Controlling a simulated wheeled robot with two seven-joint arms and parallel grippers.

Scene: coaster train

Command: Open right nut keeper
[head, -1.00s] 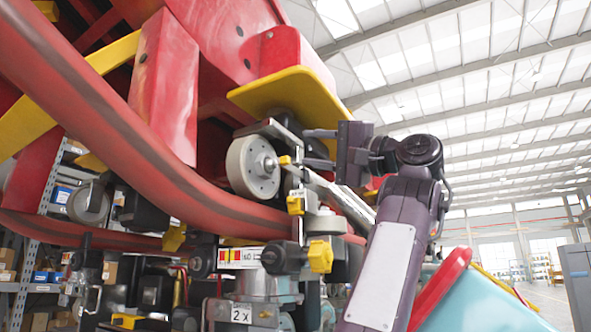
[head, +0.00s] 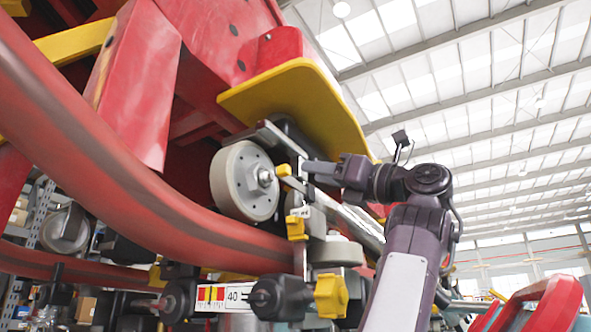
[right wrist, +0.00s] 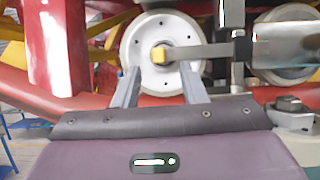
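A pale grey wheel (head: 243,182) stands under the red car, against the red tube rail. At its hub is a small yellow tab (head: 283,170), which I take for the nut keeper; it also shows in the right wrist view (right wrist: 158,55), at the end of a grey bar running right across the wheel. My right gripper (head: 306,174) is just right of the tab in the head view. In the right wrist view its fingers (right wrist: 160,70) are apart, one each side of the hub, with nothing between them. Contact with the tab cannot be told. My left gripper is not in view.
The red tube rail (head: 130,165) curves below and left of the wheel. A yellow plate (head: 300,105) overhangs it. Open hall lies to the right.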

